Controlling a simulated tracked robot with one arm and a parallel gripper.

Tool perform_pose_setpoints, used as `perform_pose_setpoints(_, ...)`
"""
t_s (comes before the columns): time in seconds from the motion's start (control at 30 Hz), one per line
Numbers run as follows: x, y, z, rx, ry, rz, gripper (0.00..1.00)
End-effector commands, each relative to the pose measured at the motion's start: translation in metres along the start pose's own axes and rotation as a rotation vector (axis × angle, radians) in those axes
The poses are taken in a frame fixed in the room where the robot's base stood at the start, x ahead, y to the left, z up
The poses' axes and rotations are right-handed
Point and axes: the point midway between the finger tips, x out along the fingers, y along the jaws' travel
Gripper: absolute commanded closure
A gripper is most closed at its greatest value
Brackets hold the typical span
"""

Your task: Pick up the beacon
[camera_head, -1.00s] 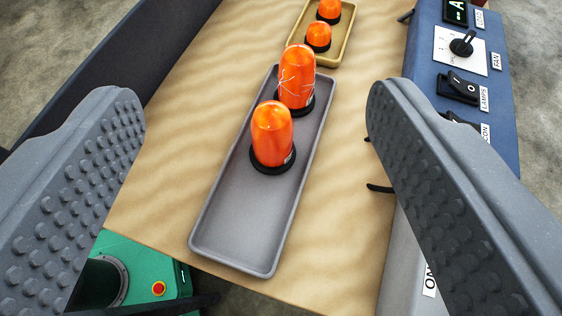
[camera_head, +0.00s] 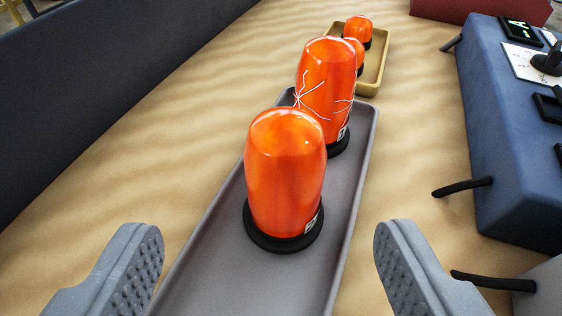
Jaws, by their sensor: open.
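An orange beacon (camera_head: 285,175) with a black base stands upright in the grey tray (camera_head: 200,270), nearest to me. A second orange beacon (camera_head: 327,82), marked with white crack-like lines, stands just behind it in the same tray and is partly hidden by it. My gripper (camera_head: 268,255) is open and empty. Its two ridged fingers show at the lower left and lower right, either side of the tray and nearer to me than the front beacon. Neither finger appears to touch a beacon.
A yellow tray (camera_head: 372,87) farther back holds two smaller orange beacons (camera_head: 358,29). A blue control panel (camera_head: 500,130) with black cables stands on the right. A dark wall (camera_head: 90,80) runs along the left. The wooden top left of the grey tray is clear.

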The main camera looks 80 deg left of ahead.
Motion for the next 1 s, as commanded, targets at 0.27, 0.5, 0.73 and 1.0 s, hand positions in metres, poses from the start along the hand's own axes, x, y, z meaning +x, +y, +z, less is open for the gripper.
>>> perform_pose_setpoints(0.27,0.040,0.000,0.001,0.001,-0.001,-0.003,0.34)
perform_pose_setpoints(0.5,0.056,0.003,0.003,0.002,-0.002,-0.001,0.34)
perform_pose_setpoints(0.73,0.087,0.007,0.003,0.001,-0.001,-0.001,0.34)
perform_pose_setpoints(1.0,0.096,0.008,0.002,0.000,-0.001,0.001,0.34)
